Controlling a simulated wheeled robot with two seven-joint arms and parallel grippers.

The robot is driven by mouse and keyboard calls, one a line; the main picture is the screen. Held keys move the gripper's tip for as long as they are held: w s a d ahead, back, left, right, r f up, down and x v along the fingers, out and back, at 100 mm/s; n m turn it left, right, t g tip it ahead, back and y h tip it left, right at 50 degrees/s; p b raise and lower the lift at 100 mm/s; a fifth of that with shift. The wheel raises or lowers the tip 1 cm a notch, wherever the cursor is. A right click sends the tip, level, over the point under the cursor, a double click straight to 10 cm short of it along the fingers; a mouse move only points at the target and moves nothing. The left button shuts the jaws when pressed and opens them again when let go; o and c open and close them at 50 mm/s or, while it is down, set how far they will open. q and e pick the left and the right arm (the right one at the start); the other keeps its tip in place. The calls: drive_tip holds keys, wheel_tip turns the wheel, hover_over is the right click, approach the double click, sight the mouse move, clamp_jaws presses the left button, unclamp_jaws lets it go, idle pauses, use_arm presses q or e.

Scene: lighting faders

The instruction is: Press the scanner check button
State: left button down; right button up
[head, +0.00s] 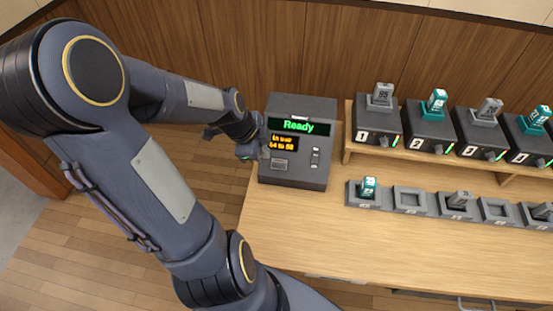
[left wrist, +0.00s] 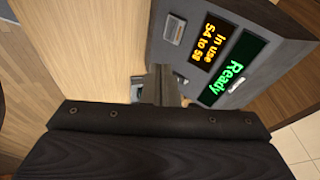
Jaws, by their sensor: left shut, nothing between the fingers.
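The scanner (head: 300,172) is a dark grey box at the table's left end. Its green display reads "Ready" (head: 299,127) and an orange display reads "In use 54 to 58" in the left wrist view (left wrist: 207,47). My left gripper (head: 262,152) is at the scanner's left side in the head view, shut and empty. In the left wrist view its fingers (left wrist: 160,82) point toward the scanner's face, partly covering it. Small controls (head: 315,158) sit right of the orange display. I cannot tell which is the check button, or whether the fingers touch the scanner. My right gripper is not in view.
A raised shelf (head: 440,160) holds several numbered dark units with grey or teal tagged pieces. Below it stands a row of grey holders (head: 410,200), some filled and some empty. The table's front (head: 400,260) is clear. A wood-panelled wall stands behind.

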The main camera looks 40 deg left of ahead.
use_arm(q)
approach(281, 165)
wheel_tip(281, 165, down, 2)
drive_tip(key=d, duration=0.2)
drive_tip(key=f, duration=0.1)
drive_tip(key=w+f+p, duration=0.1)
drive_tip(key=shift+w+a+f, duration=0.3)
drive_tip(key=shift+w+a, duration=0.05)
drive_tip(key=shift+a, duration=0.05)
drive_tip(key=shift+w+a+f, duration=0.2)
drive_tip(key=shift+w+f, duration=0.1)
drive_tip(key=shift+f, duration=0.1)
